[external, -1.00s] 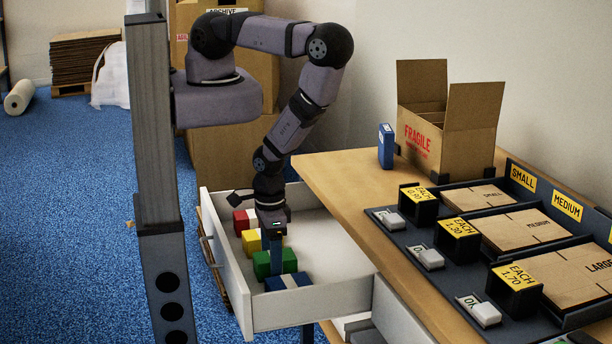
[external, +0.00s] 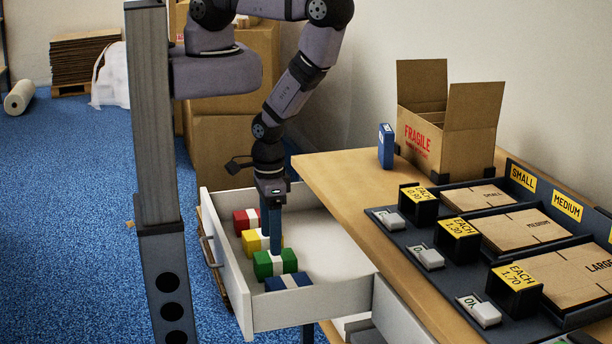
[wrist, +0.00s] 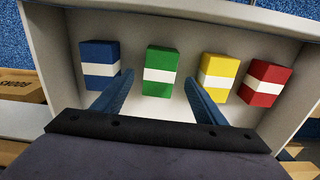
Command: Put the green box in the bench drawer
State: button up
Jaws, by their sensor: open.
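The green box (external: 262,265) with a white band rests in the open bench drawer (external: 340,297), between the yellow and blue boxes. My gripper (external: 277,248) points straight down just above the green box, its fingers partly in front of it. In the wrist view the green box (wrist: 161,62) lies between the two fingertips of my open gripper (wrist: 157,78), with clear gaps on both sides. Nothing is held.
A blue box (wrist: 99,54), a yellow box (wrist: 219,66) and a red box (wrist: 269,72) share the drawer in a row. The bench top (external: 340,172) bears a FRAGILE carton (external: 440,140) and sorting trays. The drawer's side nearer the bench is empty.

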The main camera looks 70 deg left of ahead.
notch_tip(320, 180, up, 5)
jog(key=p, duration=0.3)
jog(key=shift+f, duration=0.1)
jog(key=w+r, duration=1.4)
jog(key=r, duration=0.2)
jog(key=a+r, duration=0.5)
jog(key=r, duration=0.4)
jog(key=s+a+r, duration=0.1)
jog(key=a+r, duration=0.5)
jog(key=r, duration=0.3)
jog(key=shift+a, duration=0.3)
